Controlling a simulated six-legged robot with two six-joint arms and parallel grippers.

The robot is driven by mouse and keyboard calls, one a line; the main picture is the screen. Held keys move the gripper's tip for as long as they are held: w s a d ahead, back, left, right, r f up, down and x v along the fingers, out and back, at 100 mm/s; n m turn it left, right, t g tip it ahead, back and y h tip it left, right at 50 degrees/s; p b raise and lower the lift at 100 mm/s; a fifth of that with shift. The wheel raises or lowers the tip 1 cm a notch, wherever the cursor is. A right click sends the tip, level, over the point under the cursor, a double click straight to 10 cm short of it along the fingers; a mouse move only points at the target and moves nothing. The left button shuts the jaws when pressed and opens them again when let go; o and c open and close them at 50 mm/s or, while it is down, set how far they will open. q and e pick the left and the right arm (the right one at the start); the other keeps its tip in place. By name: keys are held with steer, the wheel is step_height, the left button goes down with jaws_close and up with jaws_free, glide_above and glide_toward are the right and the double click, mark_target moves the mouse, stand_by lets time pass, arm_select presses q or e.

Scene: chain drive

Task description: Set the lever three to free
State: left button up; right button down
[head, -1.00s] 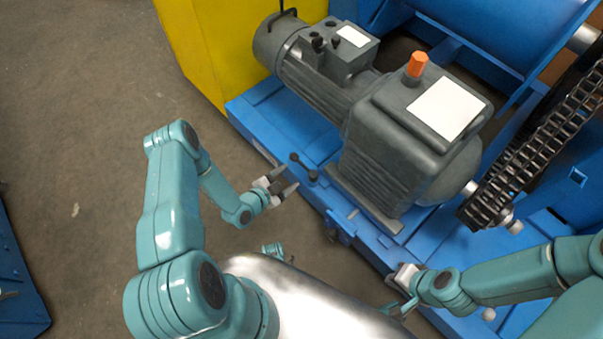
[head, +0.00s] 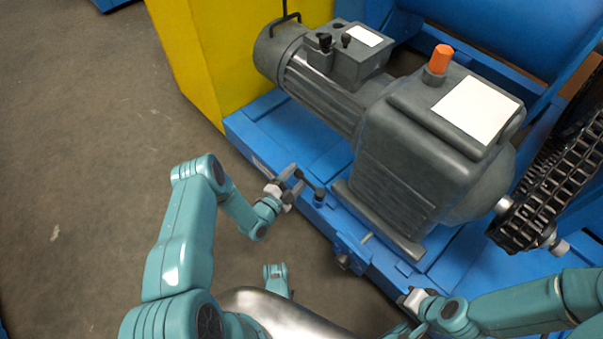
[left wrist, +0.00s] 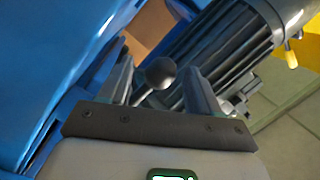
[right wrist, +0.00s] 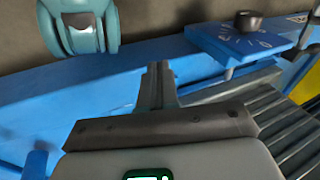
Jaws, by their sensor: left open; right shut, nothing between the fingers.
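A small black lever (head: 311,187) with a ball knob stands on the blue base's front edge, left of the grey gearbox; I cannot read any label naming it. My left gripper (head: 293,179) is open at its knob end. In the left wrist view the ball knob (left wrist: 160,73) shows between the two open fingers (left wrist: 160,85), with a gap visible on each side. My right gripper (head: 412,297) is shut and empty near the base's front edge at lower right. Its closed fingers show in the right wrist view (right wrist: 158,85).
The grey gearbox (head: 400,165) with an orange cap (head: 440,58) and the motor (head: 315,90) stand behind the lever. A black chain (head: 550,190) is at right. A blue plate (right wrist: 270,40) with white markings carries a black knob (right wrist: 248,20). Floor at left is clear.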

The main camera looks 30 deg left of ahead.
arm_select(q)
steer(key=w, duration=0.2)
steer(key=shift+w+d+f+b, duration=0.1)
steer(key=shift+w+d+b, duration=0.1)
steer(key=shift+w+b, duration=0.2)
steer(key=shift+w, duration=0.5)
arm_select(e)
steer(key=shift+w+d+f, duration=0.2)
steer(key=shift+w+f, duration=0.35)
steer(key=shift+f, duration=0.2)
